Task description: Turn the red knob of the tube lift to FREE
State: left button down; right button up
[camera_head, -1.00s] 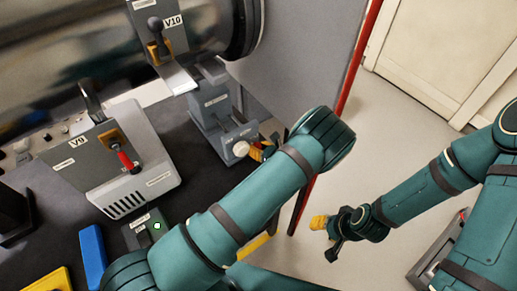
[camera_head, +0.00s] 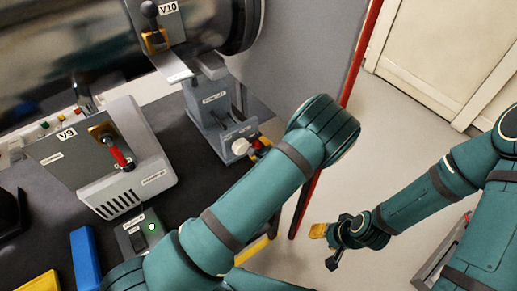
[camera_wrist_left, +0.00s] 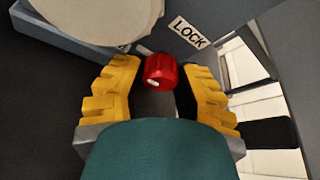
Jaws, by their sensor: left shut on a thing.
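The red knob (camera_wrist_left: 160,71) of the tube lift shows in the left wrist view, with a white mark at its lower left. A LOCK label (camera_wrist_left: 188,32) is above and to the right of it; no FREE label is visible. My left gripper (camera_wrist_left: 158,88) is shut on the knob, with a yellow finger on each side. In the head view, the grey tube lift (camera_head: 208,103) stands beside the big pipe, with a round white knob (camera_head: 240,146) on its front. My left gripper (camera_head: 260,149) is at its right side, partly hidden by my arm. My right gripper (camera_head: 326,243) hangs away over the floor.
The V9 box (camera_head: 125,155) with a red-handled lever stands on the dark bench, left of the lift. A red post (camera_head: 347,92) rises behind my left arm.

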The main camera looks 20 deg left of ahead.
pick_arm(q)
jog(key=shift+w+a+r+n, duration=0.1)
jog(key=shift+n, duration=0.3)
jog(key=c, duration=0.9)
grip_release()
jog(key=v, duration=1.2)
jog(key=shift+a, duration=0.15)
